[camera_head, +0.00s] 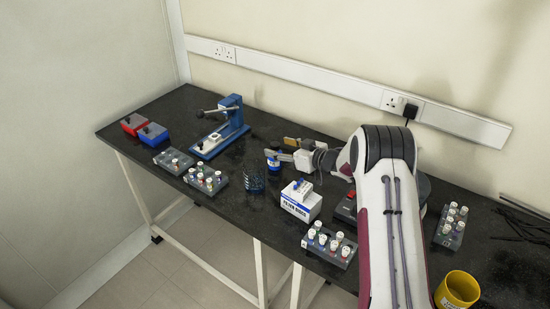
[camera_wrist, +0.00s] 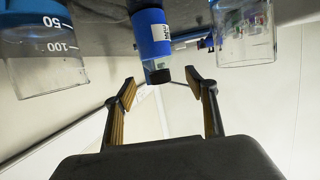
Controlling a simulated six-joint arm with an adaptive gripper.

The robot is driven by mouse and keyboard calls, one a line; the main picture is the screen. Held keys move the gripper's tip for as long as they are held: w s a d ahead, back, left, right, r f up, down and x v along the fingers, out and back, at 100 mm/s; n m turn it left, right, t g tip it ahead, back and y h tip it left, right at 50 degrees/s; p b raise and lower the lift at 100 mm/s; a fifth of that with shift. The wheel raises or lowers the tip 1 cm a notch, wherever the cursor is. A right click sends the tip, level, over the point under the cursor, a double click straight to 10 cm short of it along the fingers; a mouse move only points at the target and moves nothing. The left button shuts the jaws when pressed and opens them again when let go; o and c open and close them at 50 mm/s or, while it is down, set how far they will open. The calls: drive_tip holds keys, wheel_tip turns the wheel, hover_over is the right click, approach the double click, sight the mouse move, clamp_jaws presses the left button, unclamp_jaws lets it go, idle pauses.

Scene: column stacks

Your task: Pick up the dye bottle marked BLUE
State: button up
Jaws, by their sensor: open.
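A small blue item (camera_head: 273,166), which looks like a bottle, stands on the black bench right by my fingertips in the head view; its marking is too small to read there. My gripper (camera_head: 277,147) is open beside it, fingers pointing left. In the wrist view, a bottle with a blue band and a small white label (camera_wrist: 153,37) lies ahead of my open gripper (camera_wrist: 161,88). Its dark end falls close to the gap between the fingertips, and nothing is gripped. I cannot make out the label's word.
In the wrist view, clear graduated containers stand left (camera_wrist: 45,65) and right (camera_wrist: 245,40) of the bottle. Vial trays (camera_head: 330,246) and a yellow cup (camera_head: 457,291) are farther off.

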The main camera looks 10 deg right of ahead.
wheel_tip(320, 180, down, 3)
drive_tip(key=shift+f, duration=0.15)
drive_tip(key=shift+x, duration=1.5)
drive_tip(key=c, duration=1.4)
